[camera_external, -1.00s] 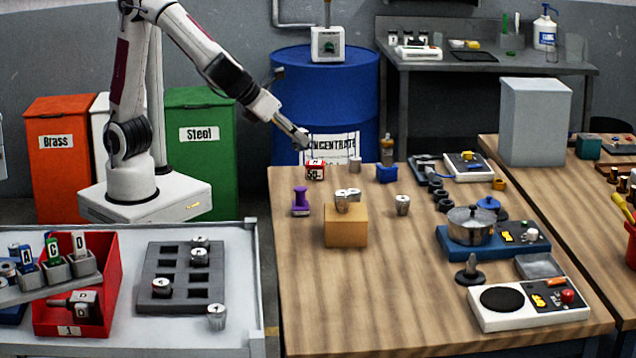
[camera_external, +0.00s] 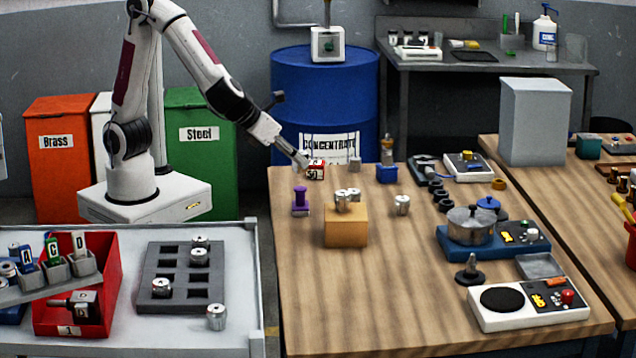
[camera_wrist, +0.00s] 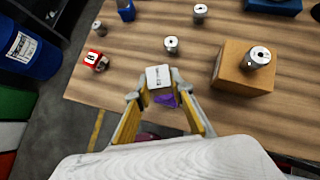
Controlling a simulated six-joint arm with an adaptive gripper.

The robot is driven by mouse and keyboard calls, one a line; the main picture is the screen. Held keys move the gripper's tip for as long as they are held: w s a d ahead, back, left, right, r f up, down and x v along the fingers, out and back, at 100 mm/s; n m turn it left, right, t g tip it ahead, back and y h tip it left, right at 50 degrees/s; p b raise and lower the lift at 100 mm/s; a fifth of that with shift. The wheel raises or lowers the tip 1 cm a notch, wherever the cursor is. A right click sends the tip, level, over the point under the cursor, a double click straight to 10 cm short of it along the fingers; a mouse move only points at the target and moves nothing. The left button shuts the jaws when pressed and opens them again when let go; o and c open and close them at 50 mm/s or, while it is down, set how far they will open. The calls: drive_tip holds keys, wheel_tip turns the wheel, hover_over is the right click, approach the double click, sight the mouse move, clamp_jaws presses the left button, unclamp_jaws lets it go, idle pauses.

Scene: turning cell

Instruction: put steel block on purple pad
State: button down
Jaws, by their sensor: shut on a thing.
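My gripper (camera_external: 303,161) is at the left rear of the wooden table, in front of or beside a red and white cube. In the wrist view my gripper (camera_wrist: 156,88) is shut on a pale grey steel block (camera_wrist: 159,75) with small dark lettering on its face. In the external view the block is too small to make out at my fingertips. The purple pad (camera_external: 300,202) is on the table below my gripper. In the wrist view part of the purple pad (camera_wrist: 167,100) shows between my fingers, mostly hidden by the block and fingers.
The red and white cube (camera_external: 316,171) stands close to my fingertips. An orange-brown box (camera_external: 346,228) with metal cylinders on top stands right of the pad. A loose metal cylinder (camera_external: 402,205) stands farther right.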

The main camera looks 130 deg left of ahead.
sight(295, 171)
drive_tip(key=shift+f, duration=0.25)
drive_tip(key=shift+f, duration=0.1)
drive_tip(key=shift+f, duration=1.75)
drive_tip(key=shift+f, duration=0.1)
drive_tip(key=c, duration=1.8)
unclamp_jaws()
drive_tip(key=shift+f, duration=0.1)
drive_tip(key=shift+o, duration=0.2)
drive_tip(key=shift+r, duration=0.25)
drive_tip(key=shift+s+d+r, duration=0.15)
drive_tip(key=shift+d+r, duration=0.3)
drive_tip(key=v, duration=1)
drive_tip(key=shift+d+r, duration=0.15)
drive_tip(key=shift+d, duration=0.15)
